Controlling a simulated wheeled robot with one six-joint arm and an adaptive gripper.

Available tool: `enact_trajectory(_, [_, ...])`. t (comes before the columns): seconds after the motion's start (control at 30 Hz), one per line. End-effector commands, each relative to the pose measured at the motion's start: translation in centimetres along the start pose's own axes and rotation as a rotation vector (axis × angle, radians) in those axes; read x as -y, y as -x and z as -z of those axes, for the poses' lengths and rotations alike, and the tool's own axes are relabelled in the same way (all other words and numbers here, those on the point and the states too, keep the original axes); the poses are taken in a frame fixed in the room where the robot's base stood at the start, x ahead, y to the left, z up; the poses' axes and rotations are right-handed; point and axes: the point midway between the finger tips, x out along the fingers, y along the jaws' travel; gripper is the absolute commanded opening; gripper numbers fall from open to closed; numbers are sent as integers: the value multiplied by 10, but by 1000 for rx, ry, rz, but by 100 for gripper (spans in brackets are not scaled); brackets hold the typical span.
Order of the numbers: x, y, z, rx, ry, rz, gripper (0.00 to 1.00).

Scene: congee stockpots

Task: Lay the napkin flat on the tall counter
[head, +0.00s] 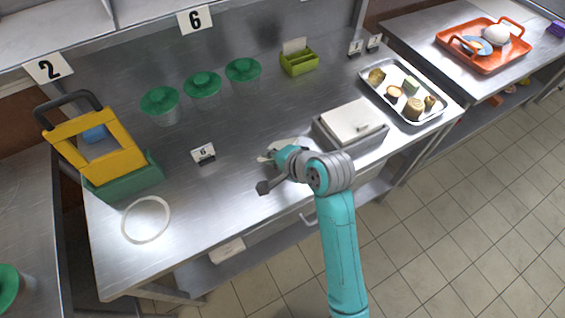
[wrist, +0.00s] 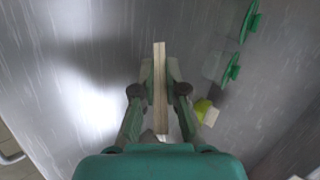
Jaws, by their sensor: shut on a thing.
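My gripper (wrist: 160,92) is shut on a thin, straight beige piece, which I take to be the napkin (wrist: 159,62), seen edge-on between the fingers in the wrist view. In the head view my gripper (head: 270,156) is over the front middle of the steel counter (head: 225,205), and a pale bit of the napkin (head: 287,143) shows beside it. My wrist hides the rest. The napkin looks held above the steel top; I cannot tell the exact gap.
A grey box with a white top (head: 350,122) stands right of my gripper, and a food tray (head: 378,102) beyond it. A small "6" card (head: 203,153) stands to the left. Green-lidded containers (head: 202,85) stand behind. A white ring (head: 146,220) lies front left. Bare steel surrounds the card.

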Motion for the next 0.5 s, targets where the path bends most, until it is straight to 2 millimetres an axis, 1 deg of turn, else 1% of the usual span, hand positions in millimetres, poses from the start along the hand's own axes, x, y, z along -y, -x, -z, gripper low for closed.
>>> enact_trajectory(0.03, [-4,-3,0,1,-1,-2,0])
enact_trajectory(0.2, [-9,-7,0,0,-1,-1,0])
enact_trajectory(0.5, [-10,-8,0,0,-1,0,0])
